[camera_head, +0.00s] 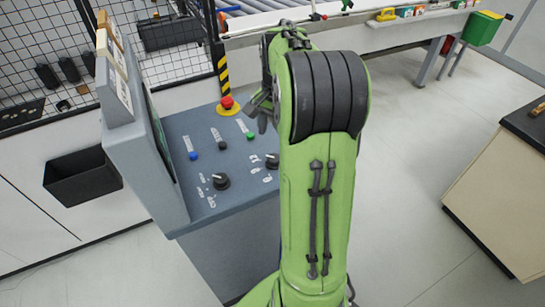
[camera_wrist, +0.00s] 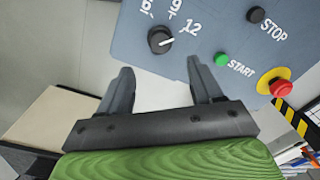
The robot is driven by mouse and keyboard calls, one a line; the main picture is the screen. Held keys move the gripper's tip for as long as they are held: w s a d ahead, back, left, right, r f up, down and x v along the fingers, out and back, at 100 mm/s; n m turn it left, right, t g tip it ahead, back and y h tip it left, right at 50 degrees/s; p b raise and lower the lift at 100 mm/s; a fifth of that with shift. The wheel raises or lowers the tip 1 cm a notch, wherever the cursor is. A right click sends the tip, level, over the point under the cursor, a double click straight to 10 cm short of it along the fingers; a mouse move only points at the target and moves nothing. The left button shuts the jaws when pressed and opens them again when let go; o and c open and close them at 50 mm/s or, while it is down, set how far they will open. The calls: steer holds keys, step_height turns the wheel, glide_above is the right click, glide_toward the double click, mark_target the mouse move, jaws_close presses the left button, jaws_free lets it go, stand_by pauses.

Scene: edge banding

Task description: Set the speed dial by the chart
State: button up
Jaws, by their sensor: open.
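The grey console (camera_head: 203,138) has two black dials, a left dial (camera_head: 221,181) and a right dial (camera_head: 272,160). In the wrist view, a black dial (camera_wrist: 160,40) with a white pointer stands beside printed numbers. Its pointer is aimed toward the 12; the other numbers are partly cut off. My gripper (camera_wrist: 160,68) is open and empty, with its fingers apart and the dial beyond their tips. In the head view my gripper (camera_head: 261,105) is partly hidden by my arm. Pale sheets (camera_head: 118,85) sit on the upright panel's top edge, too oblique to read.
A green START button (camera_wrist: 222,60), black STOP button (camera_wrist: 255,15) and red emergency button (camera_wrist: 277,85) stand near the dial. The upright panel (camera_head: 145,150) borders the console's left side. A black bin (camera_head: 82,178) hangs farther left.

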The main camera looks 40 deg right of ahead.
mark_target(274, 157)
step_height(274, 157, down, 9)
steer(key=shift+w+a+f+b, duration=0.1)
steer(key=shift+w+f+b, duration=0.1)
steer(key=shift+b, duration=0.5)
steer(key=shift+c, duration=0.4)
steer(key=c, duration=1)
